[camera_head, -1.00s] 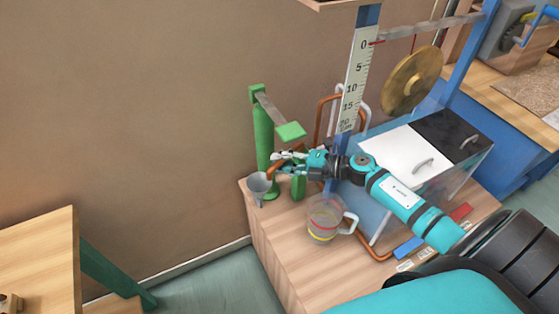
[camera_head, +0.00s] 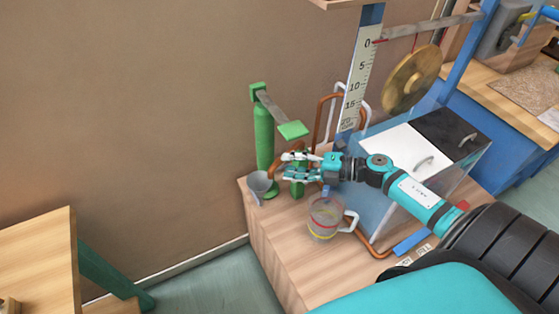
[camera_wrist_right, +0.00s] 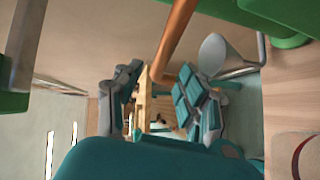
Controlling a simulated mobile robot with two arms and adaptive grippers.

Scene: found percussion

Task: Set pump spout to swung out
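The green pump (camera_head: 264,138) stands at the back left of the wooden bench, with a lever reaching right to a green block (camera_head: 292,130). Its copper spout (camera_head: 279,163) curves down to the left, toward the grey funnel (camera_head: 258,182). The spout (camera_wrist_right: 177,38) also shows in the right wrist view, its lower end between the finger pads. My right gripper (camera_head: 288,167) is at the spout in the head view, its fingers apart, with a gap between pipe and pads (camera_wrist_right: 160,98). Whether a finger touches the pipe is unclear. My left gripper is out of view.
A clear jug (camera_head: 322,222) with coloured bands stands in front of the pump. A glass-sided tank with a white lid (camera_head: 392,150), a ruler post (camera_head: 356,90) and a brass disc (camera_head: 411,80) stand to the right. The bench front is mostly clear.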

